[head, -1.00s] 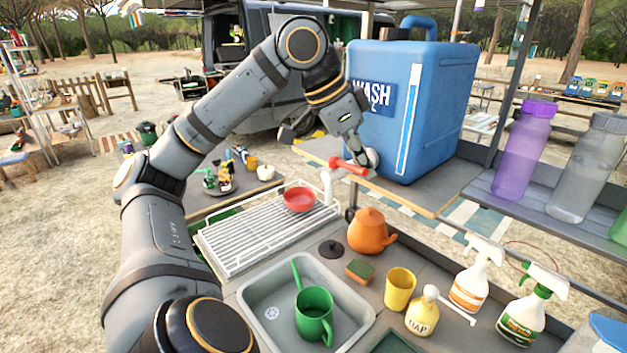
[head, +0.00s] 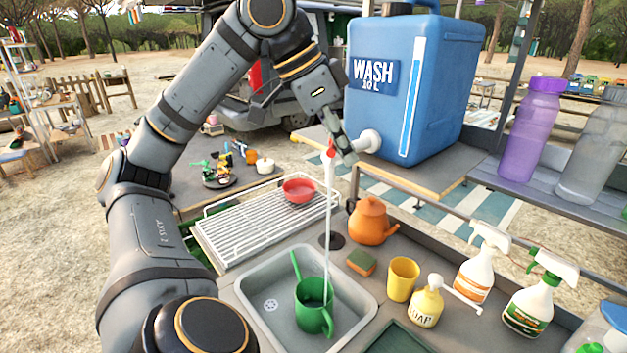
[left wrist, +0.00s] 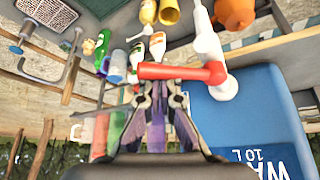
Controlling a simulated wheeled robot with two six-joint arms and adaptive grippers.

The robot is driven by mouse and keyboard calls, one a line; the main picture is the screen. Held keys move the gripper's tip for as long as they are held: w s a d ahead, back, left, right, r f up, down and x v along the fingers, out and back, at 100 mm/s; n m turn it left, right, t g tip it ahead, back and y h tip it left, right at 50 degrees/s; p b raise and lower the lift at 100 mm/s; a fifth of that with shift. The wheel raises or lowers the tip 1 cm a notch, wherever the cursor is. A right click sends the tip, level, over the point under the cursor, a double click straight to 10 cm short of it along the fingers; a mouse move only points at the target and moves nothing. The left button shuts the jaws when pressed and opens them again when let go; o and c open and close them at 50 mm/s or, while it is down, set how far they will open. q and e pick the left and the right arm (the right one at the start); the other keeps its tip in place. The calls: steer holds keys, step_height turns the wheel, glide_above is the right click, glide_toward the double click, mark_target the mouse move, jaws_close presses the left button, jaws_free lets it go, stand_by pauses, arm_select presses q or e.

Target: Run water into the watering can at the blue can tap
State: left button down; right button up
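The blue can (head: 440,85), marked "WASH 10 L", stands on a wooden shelf. Its white tap (head: 369,141) has a red handle (head: 331,149), which also shows in the left wrist view (left wrist: 180,72). A white stream of water (head: 328,215) falls from the tap into the mouth of the green watering can (head: 312,318), which stands upright in the sink (head: 262,322). My left gripper (head: 343,148) is at the handle. In the left wrist view its fingers (left wrist: 157,88) are apart, with the handle lying across just past their tips. My right gripper is not in view.
A white drying rack (head: 240,238) with a red bowl (head: 299,190) lies left of the tap. An orange kettle (head: 371,222), sponge (head: 361,262), yellow cup (head: 403,279), soap bottle (head: 427,303) and spray bottles (head: 478,268) stand right of the sink. Bottles line the right shelf.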

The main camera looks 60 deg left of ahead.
arm_select(q)
steer(key=r+p, duration=0.4)
steer(key=shift+s+a+r, duration=0.1)
steer(key=shift+s+r, duration=0.1)
steer(key=shift+r, duration=0.1)
steer(key=s+a+b, duration=0.3)
steer(key=s+a, duration=0.1)
steer(key=shift+s+a+b, duration=0.15)
steer(key=shift+s+b, duration=0.2)
steer(key=shift+s, duration=0.05)
step_height(320, 180, down, 4)
steer(key=b, duration=0.4)
steer(key=shift+f+b, duration=0.25)
steer(key=shift+b, duration=0.05)
